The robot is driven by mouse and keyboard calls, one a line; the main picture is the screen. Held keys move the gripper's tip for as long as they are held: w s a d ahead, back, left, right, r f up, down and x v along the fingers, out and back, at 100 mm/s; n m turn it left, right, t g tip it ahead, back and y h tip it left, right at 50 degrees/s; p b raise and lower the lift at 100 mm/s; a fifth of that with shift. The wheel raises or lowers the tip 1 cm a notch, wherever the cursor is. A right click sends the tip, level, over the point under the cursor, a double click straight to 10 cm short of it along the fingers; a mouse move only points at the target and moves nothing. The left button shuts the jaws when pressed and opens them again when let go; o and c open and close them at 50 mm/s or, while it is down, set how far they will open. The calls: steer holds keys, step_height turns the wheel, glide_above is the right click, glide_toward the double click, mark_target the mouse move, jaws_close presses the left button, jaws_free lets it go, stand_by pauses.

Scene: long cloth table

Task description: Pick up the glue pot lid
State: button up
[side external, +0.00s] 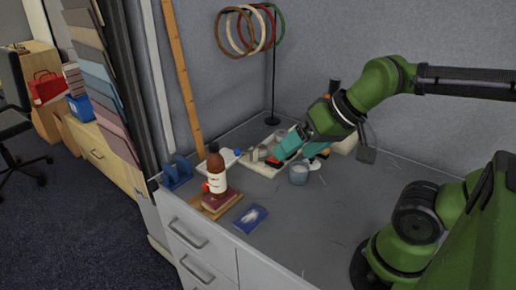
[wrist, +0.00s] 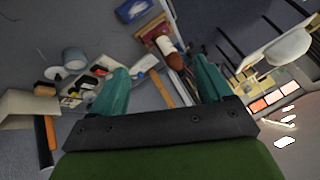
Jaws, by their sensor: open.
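I cannot make out the glue pot lid for certain in either view. A grey-blue cup-like pot (side external: 298,173) stands on the table just below and right of my gripper (side external: 287,147). It also shows in the wrist view (wrist: 73,57), left of the fingers. A small white item (side external: 314,163) lies beside the pot, partly hidden; I cannot tell what it is. My gripper's teal fingers are apart, with nothing held between them, above a pale tray (side external: 258,166) of small items. The fingers hide part of that tray.
A brown bottle (side external: 216,172) stands at the table's left with a dark red block (side external: 221,200) near it. A blue box (side external: 251,219) lies at the front. A stand with coloured rings (side external: 272,90) rises at the back. The front right surface is mostly clear.

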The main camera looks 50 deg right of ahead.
steer(key=shift+c, duration=0.6)
